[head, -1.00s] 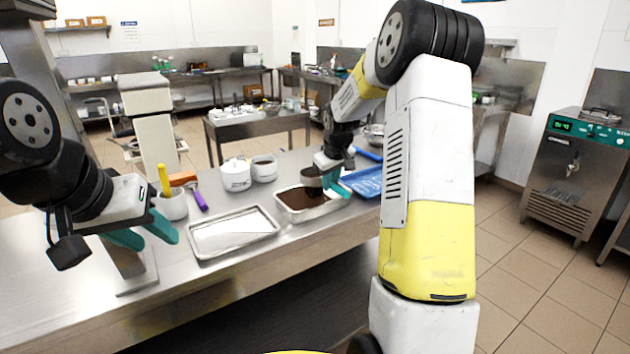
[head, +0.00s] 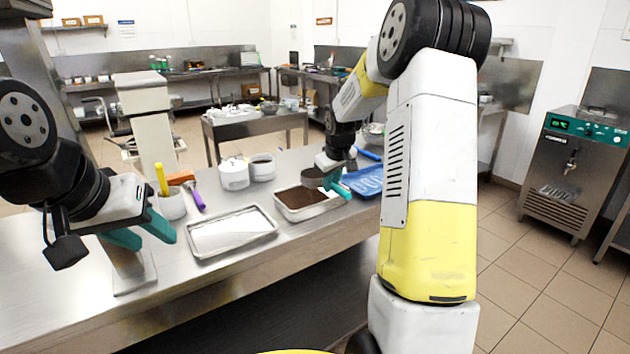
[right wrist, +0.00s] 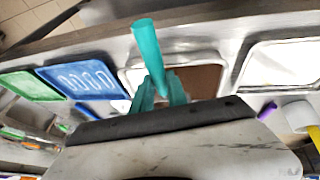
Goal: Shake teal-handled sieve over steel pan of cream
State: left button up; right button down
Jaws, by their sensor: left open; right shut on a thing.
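The sieve (head: 314,177), a dark round one, is over the steel pan (head: 311,216) in the head view. My right gripper (head: 333,181) is shut on its teal handle, which shows in the right wrist view (right wrist: 148,50) between the fingers (right wrist: 160,92). The pan's surface is brown across what shows; any cream below is hidden. I cannot tell how much powder is in the sieve. My left gripper (head: 148,236) is open and empty above the left part of the counter.
A shallow steel tray (head: 237,252) with a white surface lies left of the pan. Two white tubs (head: 234,176) stand behind it. A white pot (head: 172,207) holds yellow- and purple-handled tools. A blue tray (head: 362,181) lies right of the pan.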

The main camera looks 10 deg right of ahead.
jog(key=w+d, duration=0.2)
jog(key=d, duration=0.5)
jog(key=shift+w, duration=0.3)
dwell(3.6)
jog(key=shift+r, duration=0.1)
jog(key=shift+r, duration=2.5)
